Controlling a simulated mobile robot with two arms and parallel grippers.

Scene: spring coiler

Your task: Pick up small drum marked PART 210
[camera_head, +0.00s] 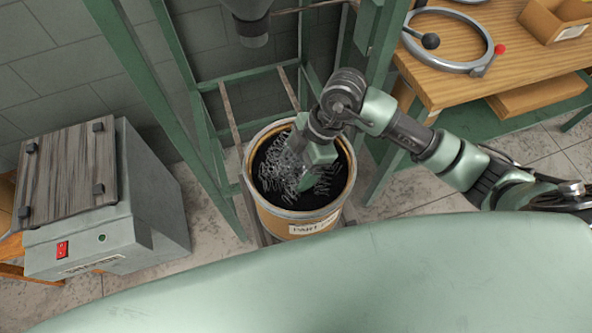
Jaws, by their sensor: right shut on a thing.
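The small drum (268,213) stands at the middle of the view, at the foot of a green frame. It is tan with a pale rim, a dark inside and a white label whose readable part says PART; the rest of the label is too small to read. Several loose coiled springs (275,172) lie inside it. My right gripper (311,178) reaches in from the right, over the drum's open top, and is shut on the drum. The exact contact is hidden by the gripper itself. My left gripper is not in view.
Green frame posts (205,150) rise close around the drum. A grey machine (150,205) with a red switch stands at left. A wooden bench (510,62) at upper right holds a grey ring (443,66) and a cardboard box (556,18). Tiled floor is clear between machine and frame.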

